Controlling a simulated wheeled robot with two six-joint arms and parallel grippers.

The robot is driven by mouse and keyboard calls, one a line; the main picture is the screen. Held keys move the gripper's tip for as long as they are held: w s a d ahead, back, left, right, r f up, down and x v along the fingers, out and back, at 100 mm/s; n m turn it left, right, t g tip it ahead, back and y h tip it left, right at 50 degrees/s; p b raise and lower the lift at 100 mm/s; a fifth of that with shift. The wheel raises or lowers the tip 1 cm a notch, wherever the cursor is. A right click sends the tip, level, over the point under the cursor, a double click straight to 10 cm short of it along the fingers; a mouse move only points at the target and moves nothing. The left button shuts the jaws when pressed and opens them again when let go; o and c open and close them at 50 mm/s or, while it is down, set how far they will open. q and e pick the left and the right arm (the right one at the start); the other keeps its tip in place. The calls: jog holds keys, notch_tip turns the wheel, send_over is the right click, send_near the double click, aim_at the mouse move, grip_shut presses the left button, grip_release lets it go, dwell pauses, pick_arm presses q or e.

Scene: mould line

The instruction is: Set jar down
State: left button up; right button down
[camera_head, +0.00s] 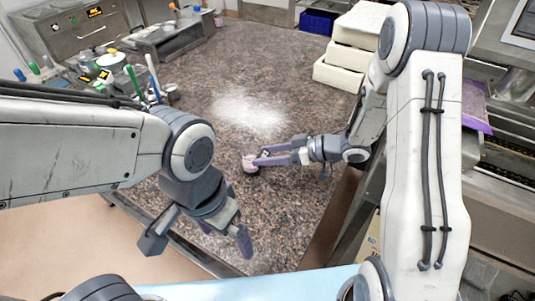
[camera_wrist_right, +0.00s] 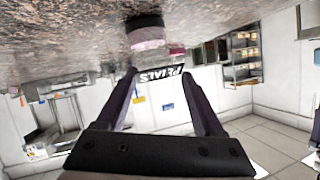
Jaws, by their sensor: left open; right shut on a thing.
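The jar (camera_head: 249,161) is small and pale pink with a dark end, over the speckled counter left of my right gripper (camera_head: 256,161). My right gripper is shut on the jar and reaches in from the right, nearly level. In the right wrist view, where the counter is at the top, the jar (camera_wrist_right: 149,39) shows pink with a dark end towards the counter, beyond the fingertips. A dark label with white letters shows between the fingers. I cannot tell whether the jar touches the counter. My left gripper (camera_head: 197,243) is open and empty near the counter's front edge, pointing down.
The speckled counter (camera_head: 290,205) is clear around the jar, with a whitish patch (camera_head: 248,113) behind it. White trays (camera_head: 343,70) and a blue crate (camera_head: 318,21) stand at the back right. Pots and coloured-handled tools (camera_head: 135,80) stand at the left edge.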

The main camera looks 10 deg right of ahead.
jog(key=shift+f, duration=0.15)
grip_release()
jog(key=shift+r, duration=0.25)
jog(key=v, duration=1.2)
jog(key=shift+b, duration=0.45)
jog(key=shift+f, duration=0.15)
